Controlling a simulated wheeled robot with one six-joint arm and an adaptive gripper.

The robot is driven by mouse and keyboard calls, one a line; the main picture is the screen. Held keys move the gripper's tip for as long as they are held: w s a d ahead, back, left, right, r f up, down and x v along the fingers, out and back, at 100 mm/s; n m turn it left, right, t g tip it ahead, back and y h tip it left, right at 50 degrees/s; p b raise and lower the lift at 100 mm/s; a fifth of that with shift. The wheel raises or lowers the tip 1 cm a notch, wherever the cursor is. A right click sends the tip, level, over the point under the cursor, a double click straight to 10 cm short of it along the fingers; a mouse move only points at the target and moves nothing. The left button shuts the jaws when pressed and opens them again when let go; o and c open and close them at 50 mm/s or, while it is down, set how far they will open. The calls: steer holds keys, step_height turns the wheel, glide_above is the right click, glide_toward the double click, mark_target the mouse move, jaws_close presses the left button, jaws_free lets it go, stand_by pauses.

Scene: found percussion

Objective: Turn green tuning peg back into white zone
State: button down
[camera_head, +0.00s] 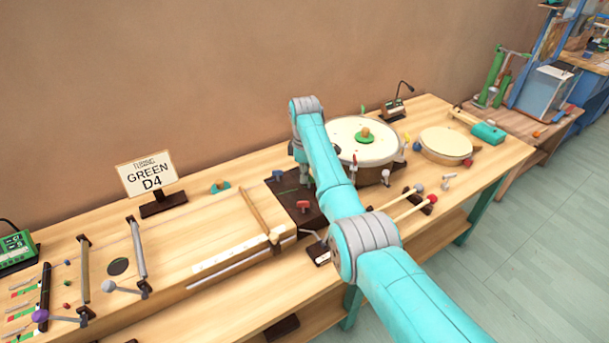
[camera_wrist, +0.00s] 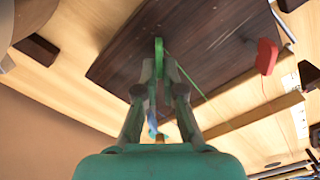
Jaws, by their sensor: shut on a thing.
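The green tuning peg (camera_wrist: 158,46) stands over the dark wooden block in the wrist view. My gripper (camera_wrist: 160,66) is shut on it, with a finger on either side. In the head view my arm covers the green peg and most of my gripper. The dark block (camera_head: 287,199) shows left of my arm there, and it fills the middle of the wrist view (camera_wrist: 205,70). A thin green string runs from near the peg across the block. I cannot make out a white zone around the peg, nor how far the peg is turned.
A red peg (camera_head: 303,205) sits on the same block, right of the green peg in the wrist view (camera_wrist: 266,56). A sign reading GREEN D4 (camera_head: 149,174) stands at the back. A drum (camera_head: 350,138) and mallets (camera_head: 412,206) lie right of my arm.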

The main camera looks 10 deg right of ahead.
steer(key=c, duration=1.3)
jaws_free()
step_height(320, 180, up, 12)
